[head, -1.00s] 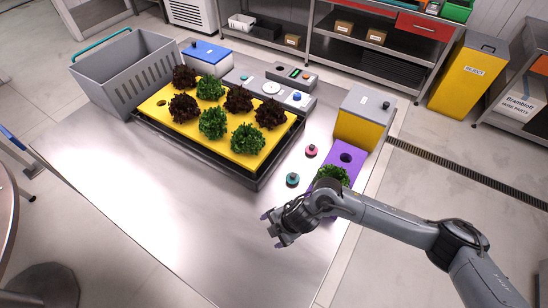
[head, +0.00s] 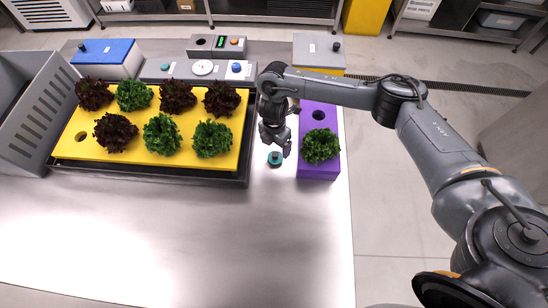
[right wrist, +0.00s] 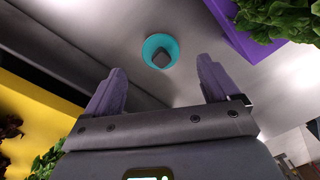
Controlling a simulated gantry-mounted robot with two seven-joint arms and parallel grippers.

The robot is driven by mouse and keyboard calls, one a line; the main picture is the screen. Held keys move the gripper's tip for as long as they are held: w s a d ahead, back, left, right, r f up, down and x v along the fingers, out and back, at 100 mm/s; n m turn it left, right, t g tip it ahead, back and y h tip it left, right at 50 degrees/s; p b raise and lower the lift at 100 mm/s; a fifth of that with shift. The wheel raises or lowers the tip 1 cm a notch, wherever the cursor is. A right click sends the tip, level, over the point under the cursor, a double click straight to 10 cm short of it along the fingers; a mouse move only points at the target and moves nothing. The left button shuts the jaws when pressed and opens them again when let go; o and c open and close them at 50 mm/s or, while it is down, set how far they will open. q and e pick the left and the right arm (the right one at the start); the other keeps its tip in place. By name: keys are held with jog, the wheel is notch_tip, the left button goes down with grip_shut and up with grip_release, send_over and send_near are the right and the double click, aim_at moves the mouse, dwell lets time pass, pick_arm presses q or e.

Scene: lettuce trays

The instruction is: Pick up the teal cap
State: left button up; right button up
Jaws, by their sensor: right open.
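The teal cap (head: 275,158) stands on the steel table, between the yellow lettuce tray and the purple block. In the right wrist view the cap (right wrist: 160,50) shows as a teal disc with a dark knob, beyond the fingertips and roughly centred between them. My right gripper (head: 278,147) is right by the cap in the head view, pointing down with its fingers apart and nothing between them. In the right wrist view my right gripper (right wrist: 160,68) has both purple-grey fingers spread. My left gripper is not in view.
The yellow tray (head: 73,137) with several lettuces lies left of the cap. The purple block (head: 318,170) with one green lettuce lies close on the right. Grey control boxes (head: 203,68) stand behind. The front of the table (head: 180,235) is clear.

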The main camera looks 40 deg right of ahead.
aim_at(275, 154)
jog(key=shift+s+a+f, duration=0.1)
jog(key=shift+f, duration=1.5)
jog(key=shift+s+a+f, duration=0.1)
jog(key=shift+f, duration=1.5)
jog(key=shift+c, duration=0.5)
jog(key=c, duration=1)
jog(key=shift+r, duration=0.15)
